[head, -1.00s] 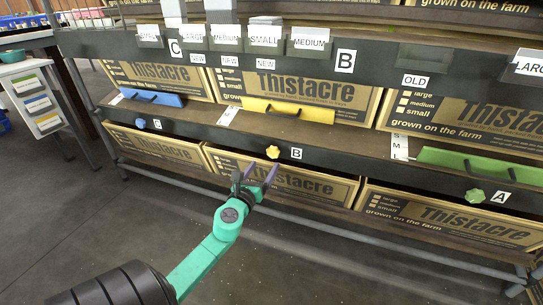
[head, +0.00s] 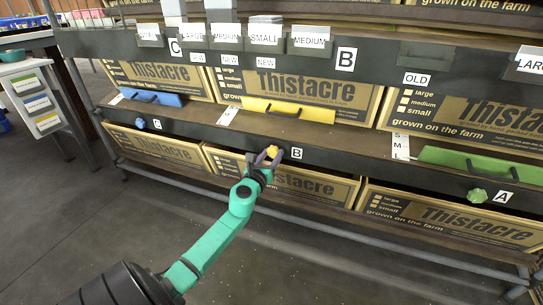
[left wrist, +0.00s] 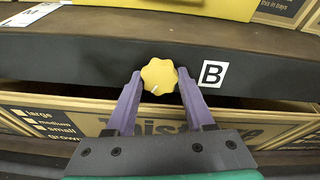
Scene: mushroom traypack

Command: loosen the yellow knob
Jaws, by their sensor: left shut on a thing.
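The yellow knob (head: 272,151) is on the dark front rail of the shelf, just left of the white B label (head: 296,153). In the left wrist view the knob (left wrist: 159,76) is lobed, with a small pale mark near its lower middle. My left gripper (head: 267,157) is at the knob, its purple fingers on either side of it. In the left wrist view the fingertips (left wrist: 159,78) close on the knob's left and right edges. The knob's shaft is hidden. My right gripper is in neither view.
A blue knob (head: 140,123) and a green knob (head: 477,196) sit on the same rail. Yellow (head: 287,109), blue (head: 151,97) and green (head: 482,164) handled panels lie above it. Thistacre boxes (head: 320,188) stand below. The floor in front is clear.

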